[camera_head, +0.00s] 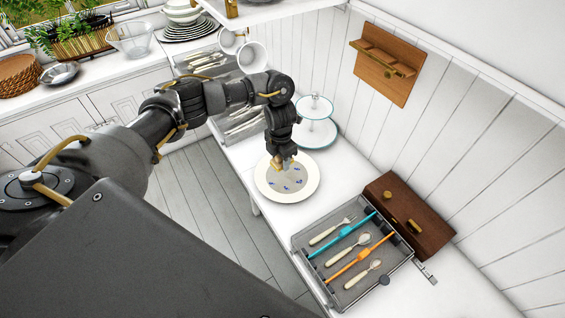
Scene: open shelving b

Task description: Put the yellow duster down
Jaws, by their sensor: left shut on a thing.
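My left gripper (285,166) points down over the white plate with blue marks (306,192) on the white counter. It is shut on a small yellow-tan thing (277,163), which looks like the yellow duster. Most of it is hidden by the gripper. I cannot tell whether it touches the plate or hangs just above it. My right gripper is not in view.
A two-tier stand (320,134) stands close behind the plate. An open drawer-like tray (300,247) with cutlery and a dark wooden box (421,220) stand to the right. Bare counter lies between plate and tray. A wooden rack (387,65) hangs on the wall.

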